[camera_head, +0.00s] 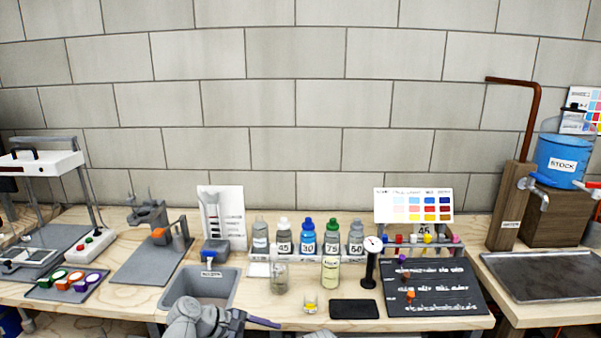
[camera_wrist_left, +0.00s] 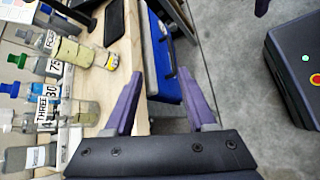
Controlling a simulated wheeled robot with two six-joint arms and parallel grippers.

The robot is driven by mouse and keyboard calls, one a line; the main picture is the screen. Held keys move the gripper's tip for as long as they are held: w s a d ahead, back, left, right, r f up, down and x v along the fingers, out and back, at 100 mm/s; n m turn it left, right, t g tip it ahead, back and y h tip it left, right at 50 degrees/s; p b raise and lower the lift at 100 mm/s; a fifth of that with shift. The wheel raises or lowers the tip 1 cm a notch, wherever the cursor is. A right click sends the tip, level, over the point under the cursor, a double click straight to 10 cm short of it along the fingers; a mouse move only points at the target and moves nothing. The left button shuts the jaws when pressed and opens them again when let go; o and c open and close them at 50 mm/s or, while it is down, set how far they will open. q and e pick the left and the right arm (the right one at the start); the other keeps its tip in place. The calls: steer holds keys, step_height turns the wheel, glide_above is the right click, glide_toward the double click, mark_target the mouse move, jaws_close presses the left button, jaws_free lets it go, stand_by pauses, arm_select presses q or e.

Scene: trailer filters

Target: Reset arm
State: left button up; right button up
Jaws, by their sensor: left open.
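My left arm comes in at the bottom of the head view, in front of the grey bin (camera_head: 235,285). Its left gripper (camera_head: 262,321) has purple fingers that point right, near the bench's front edge. In the left wrist view the left gripper (camera_wrist_left: 160,74) has its two purple fingers apart, with nothing between them. The wooden bench (camera_wrist_left: 115,65) is beside the fingers, with grey floor to the right. My right gripper cannot be made out in either view.
Several capped bottles (camera_head: 308,236) stand in a rack. A labelled bottle (camera_head: 330,272), a small yellow vial (camera_head: 310,303) and a black pad (camera_head: 354,309) are near the front edge. A dark board (camera_head: 432,288) lies right. A blue box (camera_wrist_left: 165,60) shows beyond the fingers.

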arm_select(q)
steer(key=s+d+f+m+g+y, duration=0.1)
steer(key=s+f+m+g+y, duration=0.1)
steer(key=s+f+m+y, duration=0.45)
steer(key=s+d+f+m+g+y, duration=0.1)
steer(key=s+f+m+g+y, duration=0.15)
steer(key=s+m+y, duration=0.55)
step_height(320, 180, up, 13)
steer(key=m+h+p, duration=0.3)
steer(key=p, duration=1)
steer(key=shift+w+t, duration=0.4)
steer(key=shift+t, duration=0.05)
arm_select(e)
step_height(320, 180, up, 13)
